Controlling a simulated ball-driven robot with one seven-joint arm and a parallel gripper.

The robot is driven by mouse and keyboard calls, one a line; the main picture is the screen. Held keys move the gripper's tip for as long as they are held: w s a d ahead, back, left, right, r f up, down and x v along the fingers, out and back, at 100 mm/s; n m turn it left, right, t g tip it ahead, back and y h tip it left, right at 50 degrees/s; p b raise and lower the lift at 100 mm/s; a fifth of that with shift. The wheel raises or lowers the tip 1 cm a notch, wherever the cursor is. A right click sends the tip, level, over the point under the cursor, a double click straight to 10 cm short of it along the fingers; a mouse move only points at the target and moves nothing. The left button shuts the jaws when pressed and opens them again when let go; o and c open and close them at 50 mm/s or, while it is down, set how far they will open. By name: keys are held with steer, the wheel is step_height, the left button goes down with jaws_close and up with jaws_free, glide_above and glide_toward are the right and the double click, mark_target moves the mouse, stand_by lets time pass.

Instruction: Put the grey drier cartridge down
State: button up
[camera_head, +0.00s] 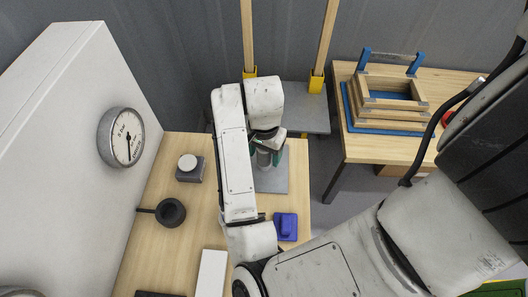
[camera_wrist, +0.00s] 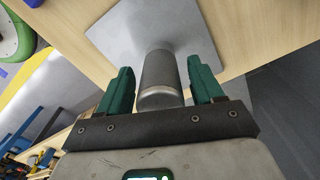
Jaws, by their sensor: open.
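The grey drier cartridge (camera_wrist: 158,75) stands on a flat grey plate (camera_wrist: 120,30) on the wooden table, seen in the wrist view. My gripper (camera_wrist: 160,85) is open, with its green fingers on either side of the cartridge and a visible gap at each side. In the head view my gripper (camera_head: 266,157) is over the grey plate (camera_head: 272,182), partly hidden by my arm. The cartridge (camera_head: 264,160) shows only in part there.
Near my arm on the table (camera_head: 190,228) are a grey block with a white knob (camera_head: 189,168), a black round part (camera_head: 171,212), a blue object (camera_head: 286,226) and a white box (camera_head: 211,273). A gauge (camera_head: 121,137) is on the left cabinet. Wooden frames (camera_head: 390,99) stand on the right table.

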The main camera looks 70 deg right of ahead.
step_height(320, 180, up, 12)
steer(key=p, duration=0.3)
steer(key=shift+f, duration=0.2)
